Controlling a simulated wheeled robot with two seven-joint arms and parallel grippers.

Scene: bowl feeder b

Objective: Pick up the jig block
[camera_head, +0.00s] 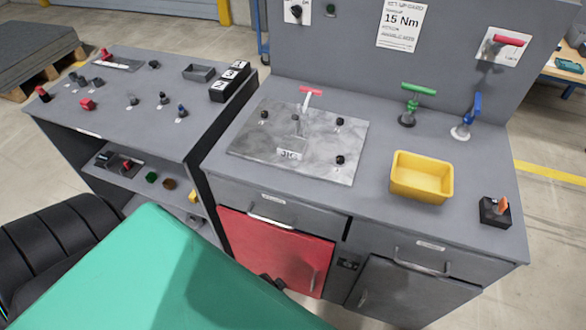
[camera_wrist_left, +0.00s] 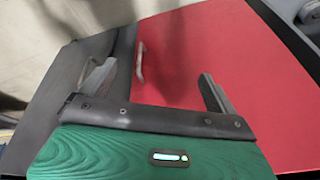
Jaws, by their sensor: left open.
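The jig block (camera_head: 290,154) carries a "JIG" label and sits on a grey metal plate (camera_head: 250,145) on the workbench top. A red-handled T-shaped tool (camera_head: 311,92) stands at the plate's back edge, behind the block. My left gripper (camera_wrist_left: 157,70) is open and empty in the left wrist view, in front of the red cabinet door. In the head view my teal arm hides most of it, low in front of the bench and well below the block. The jig block is not in the wrist view. My right gripper is not in view.
A yellow bin (camera_head: 421,177) stands right of the plate. Green (camera_head: 418,90) and blue (camera_head: 474,105) handled tools stand behind it. Several small parts lie on the left table (camera_head: 120,80). A red cabinet door (camera_head: 285,255) with a handle is below the bench top.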

